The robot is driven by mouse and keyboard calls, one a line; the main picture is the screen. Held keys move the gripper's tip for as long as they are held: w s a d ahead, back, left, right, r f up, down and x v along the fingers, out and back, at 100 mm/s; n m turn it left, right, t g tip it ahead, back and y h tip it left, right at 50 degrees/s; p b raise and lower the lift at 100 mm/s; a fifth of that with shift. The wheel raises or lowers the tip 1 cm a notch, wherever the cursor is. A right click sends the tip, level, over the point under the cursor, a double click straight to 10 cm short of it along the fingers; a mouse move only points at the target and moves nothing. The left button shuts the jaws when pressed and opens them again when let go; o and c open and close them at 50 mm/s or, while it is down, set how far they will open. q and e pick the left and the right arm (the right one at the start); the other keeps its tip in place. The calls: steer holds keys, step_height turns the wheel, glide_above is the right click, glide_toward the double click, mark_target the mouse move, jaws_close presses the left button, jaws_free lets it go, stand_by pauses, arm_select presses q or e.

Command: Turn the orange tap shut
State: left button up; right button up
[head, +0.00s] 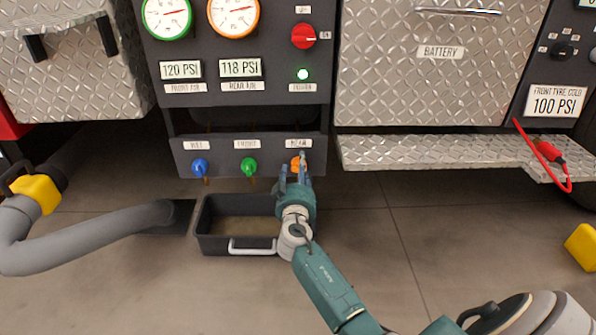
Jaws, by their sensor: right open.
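The orange tap (295,161) is at the right end of a row of three taps on the dark lower panel. Its label above is partly readable, and my right gripper covers its lower part. My right gripper (294,168) is open, with its fingers reaching up to the orange tap. I cannot tell whether the fingers touch it. The blue tap (200,167) and the green tap (248,167) hang to its left. My left gripper is not in view.
A dark tray (205,242) with a light handle stands on the floor below the taps. A grey hose (90,243) lies at left. A diamond-plate step (430,151) sticks out at right. Open floor lies at front.

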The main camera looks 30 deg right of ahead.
steer(key=c, duration=1.1)
